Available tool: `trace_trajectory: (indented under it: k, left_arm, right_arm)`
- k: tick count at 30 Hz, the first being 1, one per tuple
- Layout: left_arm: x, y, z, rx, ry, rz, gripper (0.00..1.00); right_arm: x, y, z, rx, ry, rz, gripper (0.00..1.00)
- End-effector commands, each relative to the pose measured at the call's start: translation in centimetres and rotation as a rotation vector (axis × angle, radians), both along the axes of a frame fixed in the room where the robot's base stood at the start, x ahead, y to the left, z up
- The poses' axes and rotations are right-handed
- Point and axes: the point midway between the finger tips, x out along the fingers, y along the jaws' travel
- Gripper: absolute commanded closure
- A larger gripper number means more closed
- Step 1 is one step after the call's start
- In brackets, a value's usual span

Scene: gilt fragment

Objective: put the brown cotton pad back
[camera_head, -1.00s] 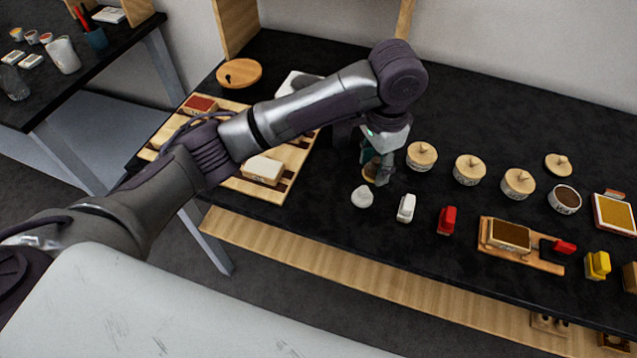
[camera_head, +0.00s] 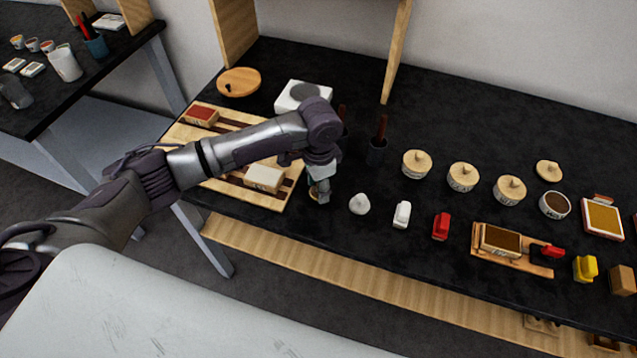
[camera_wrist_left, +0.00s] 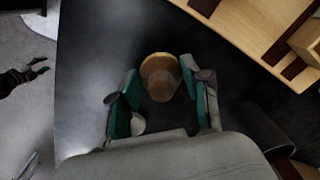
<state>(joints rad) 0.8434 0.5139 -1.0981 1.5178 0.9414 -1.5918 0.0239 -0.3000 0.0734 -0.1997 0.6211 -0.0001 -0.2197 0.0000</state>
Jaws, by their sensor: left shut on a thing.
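My left gripper (camera_head: 319,192) is shut on a small round tan-and-brown piece, which looks like the brown cotton pad (camera_wrist_left: 160,78). It points down just above or at the black tabletop, beside the front right corner of the slatted wooden board; I cannot tell whether the pad touches the table. In the left wrist view the pad sits between the green fingertips. The white cotton pad (camera_head: 359,204) stands close by to the right. A dark two-pronged claw, seemingly my right gripper (camera_wrist_left: 42,68), shows at the left wrist view's edge, prongs apart and empty.
The slatted board (camera_head: 287,197) holds a cream block (camera_head: 263,178) and a red-topped block (camera_head: 201,115). A dark cup with a stick (camera_head: 376,151) stands behind. White (camera_head: 401,214) and red (camera_head: 441,226) pieces and lidded pots (camera_head: 416,163) stand to the right.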

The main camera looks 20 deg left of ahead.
Motion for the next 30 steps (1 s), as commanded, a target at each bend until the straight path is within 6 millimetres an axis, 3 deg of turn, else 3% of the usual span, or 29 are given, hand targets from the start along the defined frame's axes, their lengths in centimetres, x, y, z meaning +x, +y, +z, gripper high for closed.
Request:
trace_trajectory:
  k: [11,12,16,26,30]
  left_arm:
    - [0.0,-0.1,-0.4,-0.001,0.000,0.000,0.80]
    - [0.0,-0.1,-0.4,-0.001,-0.001,0.000,0.46]
    - [0.0,0.0,-0.4,-0.001,-0.001,0.000,0.27]
    - [0.1,0.0,-0.1,-0.001,-0.002,0.000,0.27]
    - [0.1,-0.1,1.4,-0.002,-0.005,-0.001,0.27]
  right_arm:
    - [0.0,-0.7,0.1,-0.009,0.000,0.003,0.58]
    - [0.0,-0.7,0.0,-0.009,0.000,0.003,0.58]
    - [0.0,-0.7,0.0,-0.009,0.000,0.003,0.58]
    - [0.0,-0.7,0.0,-0.009,0.001,0.003,0.58]
    - [0.0,-0.7,-0.4,-0.009,0.001,0.003,0.58]
